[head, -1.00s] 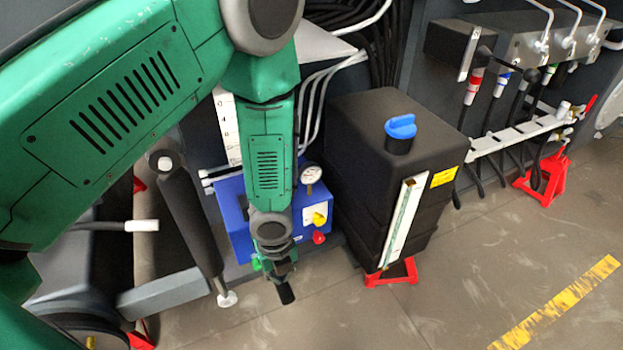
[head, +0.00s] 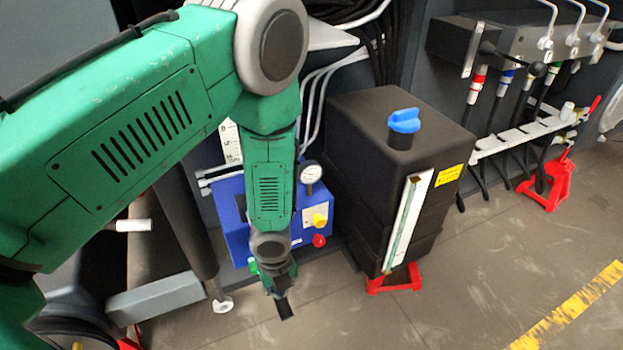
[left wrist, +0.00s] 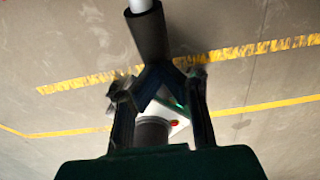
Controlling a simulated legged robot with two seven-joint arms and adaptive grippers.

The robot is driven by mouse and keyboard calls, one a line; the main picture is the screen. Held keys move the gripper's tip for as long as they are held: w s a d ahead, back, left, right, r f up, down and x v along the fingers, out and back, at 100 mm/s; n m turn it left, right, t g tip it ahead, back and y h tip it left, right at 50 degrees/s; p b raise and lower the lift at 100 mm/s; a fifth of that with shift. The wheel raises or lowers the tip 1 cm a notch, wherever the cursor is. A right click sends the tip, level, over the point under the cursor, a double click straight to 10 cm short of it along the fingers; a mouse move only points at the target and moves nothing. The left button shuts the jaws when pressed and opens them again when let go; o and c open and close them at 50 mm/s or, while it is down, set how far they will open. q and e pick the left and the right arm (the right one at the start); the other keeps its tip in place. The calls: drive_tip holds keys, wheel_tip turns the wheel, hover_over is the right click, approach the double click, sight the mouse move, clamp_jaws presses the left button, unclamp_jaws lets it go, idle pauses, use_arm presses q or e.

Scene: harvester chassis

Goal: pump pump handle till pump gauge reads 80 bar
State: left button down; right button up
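The pump (head: 231,206) is a blue box with yellow, red and green knobs, partly hidden behind my left arm. The round white pump gauge (head: 310,173) stands on it, right of my forearm; its reading is too small to make out. My left gripper (head: 277,284) is low in front of the pump. In the left wrist view its two dark fingers (left wrist: 157,78) close together at a black grip with a pale rod, seemingly the pump handle (left wrist: 147,36). A black end also shows beyond the gripper in the head view (head: 284,308). My right gripper is not in view.
A black tank (head: 350,130) with a blue cap stands close right of the pump on red supports. Hoses and a valve block (head: 500,45) are at upper right. The floor at lower right is free.

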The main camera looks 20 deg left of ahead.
use_arm(q)
drive_tip(key=shift+a+f+b, duration=0.1)
drive_tip(key=shift+f+b, duration=0.3)
drive_tip(key=shift+f, duration=0.45)
wheel_tip(320, 180, up, 12)
drive_tip(key=d+p, duration=0.1)
drive_tip(key=p, duration=1)
drive_tip(key=shift+s+r, duration=0.25)
drive_tip(key=shift+s, duration=0.15)
drive_tip(key=shift+f, duration=0.15)
